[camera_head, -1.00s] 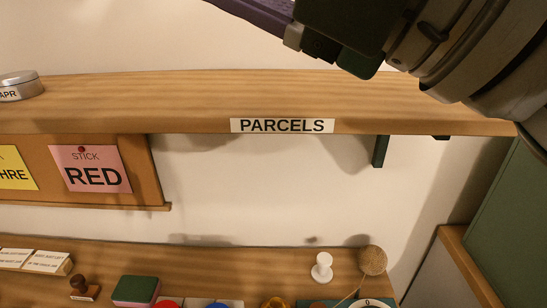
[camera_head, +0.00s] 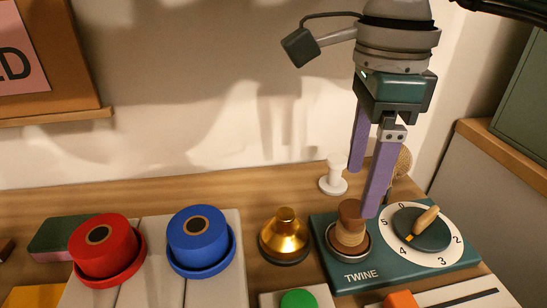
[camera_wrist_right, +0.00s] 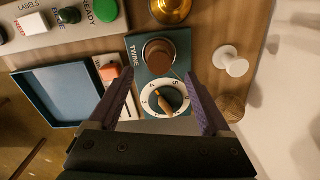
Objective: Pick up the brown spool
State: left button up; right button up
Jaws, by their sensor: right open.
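The brown spool (camera_head: 349,238) stands upright in a round holder on the green TWINE base (camera_head: 355,277), left of a numbered dial (camera_head: 450,246). My right gripper (camera_head: 362,192) is open and empty, pointing down; in the head view one purple finger overlaps the spool's upper right side. In the right wrist view the spool's round top (camera_wrist_right: 158,54) shows between and just beyond the two open fingertips (camera_wrist_right: 159,78). I cannot tell whether a finger touches it. My left gripper is out of view.
A brass bell (camera_head: 285,238), a blue round container (camera_head: 199,240) and a red one (camera_head: 105,250) stand left of the spool. A white peg (camera_head: 333,182) stands behind it. A twine ball (camera_head: 404,160) is partly hidden behind my right gripper. A dial knob (camera_head: 426,220) stands close right.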

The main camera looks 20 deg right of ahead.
aim_at(354, 208)
notch_tip(354, 208, down, 6)
jog(key=shift+a+f, duration=0.1)
jog(key=shift+f, duration=0.1)
grip_shut()
dwell(0.8)
